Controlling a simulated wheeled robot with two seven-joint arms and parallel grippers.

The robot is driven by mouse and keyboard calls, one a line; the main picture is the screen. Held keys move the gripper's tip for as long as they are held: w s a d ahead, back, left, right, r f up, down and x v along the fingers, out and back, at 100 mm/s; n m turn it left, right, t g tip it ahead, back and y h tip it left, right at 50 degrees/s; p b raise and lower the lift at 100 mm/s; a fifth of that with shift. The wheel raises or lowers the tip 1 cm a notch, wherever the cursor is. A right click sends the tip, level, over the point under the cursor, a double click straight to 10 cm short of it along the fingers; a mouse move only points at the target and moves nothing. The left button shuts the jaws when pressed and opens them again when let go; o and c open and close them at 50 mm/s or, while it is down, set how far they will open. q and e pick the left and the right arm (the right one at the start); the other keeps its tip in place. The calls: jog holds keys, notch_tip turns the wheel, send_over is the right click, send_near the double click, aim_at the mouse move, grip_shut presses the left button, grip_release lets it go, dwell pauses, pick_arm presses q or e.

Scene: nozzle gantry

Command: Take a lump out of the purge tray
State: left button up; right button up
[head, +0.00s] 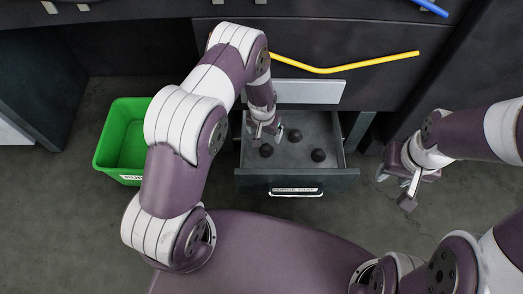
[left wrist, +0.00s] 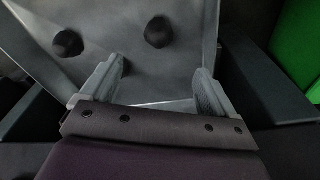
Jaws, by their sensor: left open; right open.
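The purge tray (head: 345,181) is a grey open drawer with a white label on its front. Three dark round lumps lie on its floor: a near-left lump (head: 266,150), a back lump (head: 294,135) and a right lump (head: 318,155). My left gripper (head: 267,133) is over the tray's left part, open, close to the near-left and back lumps. In the left wrist view, two lumps (left wrist: 68,43) (left wrist: 159,32) show beyond the open, empty fingers (left wrist: 158,80); the third is not visible there. My right gripper (head: 395,188) is open and empty, right of the tray.
A green bin (head: 103,151) with a partly hidden label stands on the floor left of the tray. A yellow tube (head: 345,69) runs across the dark front above the tray. A blue piece (head: 430,7) is at the top right. Floor between bin and tray is partly covered by my left arm.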

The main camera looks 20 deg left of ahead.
aim_at(266, 146)
pick_arm(q)
jog(key=f+b, duration=0.1)
jog(key=f, duration=0.1)
jog(key=f+b, duration=0.1)
jog(key=f, duration=0.2)
jog(key=f+b, duration=0.2)
jog(key=shift+w+f, duration=0.3)
jog(key=shift+w, duration=0.1)
jog(key=f+b, duration=0.4)
jog(key=f, duration=0.1)
jog(key=shift+w+d+f+b, duration=0.1)
jog(key=shift+w+d+b, duration=0.15)
jog(key=shift+b, duration=0.05)
jog(key=shift+r, duration=0.2)
jog(key=c, duration=1.2)
